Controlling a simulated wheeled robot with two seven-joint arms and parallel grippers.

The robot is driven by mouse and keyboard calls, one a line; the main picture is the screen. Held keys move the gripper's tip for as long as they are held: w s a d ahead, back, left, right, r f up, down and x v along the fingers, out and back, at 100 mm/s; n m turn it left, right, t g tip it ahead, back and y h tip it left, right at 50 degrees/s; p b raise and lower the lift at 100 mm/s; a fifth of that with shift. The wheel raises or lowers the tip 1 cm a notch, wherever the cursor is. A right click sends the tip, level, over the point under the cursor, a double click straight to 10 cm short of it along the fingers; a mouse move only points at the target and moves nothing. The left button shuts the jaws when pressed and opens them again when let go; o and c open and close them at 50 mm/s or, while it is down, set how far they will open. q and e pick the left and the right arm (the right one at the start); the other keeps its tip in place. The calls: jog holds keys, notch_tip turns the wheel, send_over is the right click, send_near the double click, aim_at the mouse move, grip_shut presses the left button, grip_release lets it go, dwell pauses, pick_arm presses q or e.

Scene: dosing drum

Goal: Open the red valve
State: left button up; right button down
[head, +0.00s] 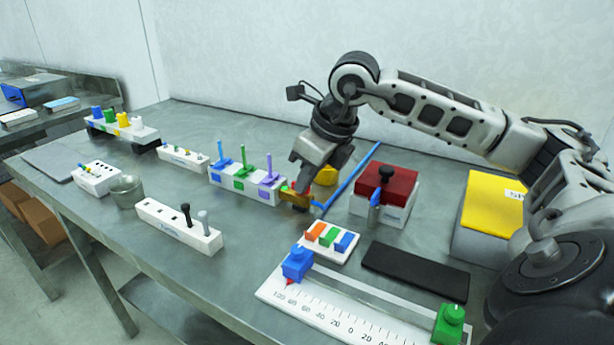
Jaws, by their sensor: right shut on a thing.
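My right gripper (299,192) reaches down over the middle of the bench, beside the right end of a white block with blue, green and purple levers (244,184). It is shut on a small orange-yellow piece (288,191), which the fingers mostly hide. I cannot tell whether this piece is the red valve. A yellow round part (327,175) and a long blue rod (347,179) are just right of the fingers. A red-topped white box (387,183) with a black knob stands further right. My left gripper is not in view.
A white slide scale (330,318) and a small block with coloured switches (328,240) lie in front. A black pad (415,270) and a yellow-topped box (490,205) are at right. A metal cup (127,191) and white socket blocks stand left.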

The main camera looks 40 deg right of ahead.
jog(key=c, duration=1.6)
grip_release()
jog(key=p+v, duration=0.3)
jog(key=v, duration=1.3)
